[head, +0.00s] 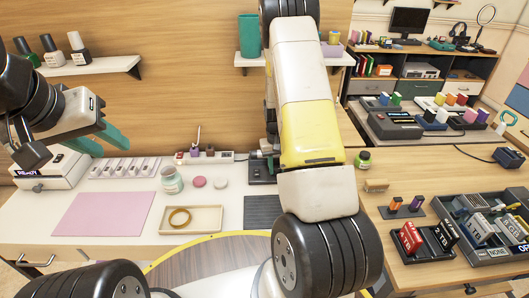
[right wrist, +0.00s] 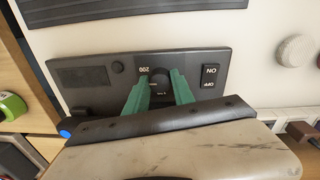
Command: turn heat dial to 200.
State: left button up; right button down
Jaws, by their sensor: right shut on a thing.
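The heat panel (right wrist: 85,97) is a dark box with a screen, a small round button, ON and OFF labels and a "200" mark that appears upside down in the right wrist view. Its dark dial (right wrist: 161,80) sits between the two teal fingers of my right gripper (right wrist: 160,92), which is shut on it. The fingers partly cover the dial, and I cannot read its setting. In the head view the panel (head: 262,174) stands at the back of the white desk, partly behind my right arm. My left gripper (head: 101,141) is open and empty above the desk's left side.
A glass jar (head: 171,180), a wooden tray with a ring (head: 191,219) and a pink mat (head: 103,214) lie on the desk left of the panel. A dark grey mat (head: 262,210) lies in front of it. Drive trays (head: 424,241) stand on the right desk.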

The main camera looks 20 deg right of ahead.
jog(key=m, duration=0.5)
jog(key=shift+w+m, duration=0.15)
jog(key=shift+m, duration=0.15)
dwell(0.4)
jog(key=c, duration=1.1)
grip_release()
notch_tip(320, 180, up, 8)
jog(key=shift+a+f, duration=0.1)
jog(key=shift+a, duration=0.05)
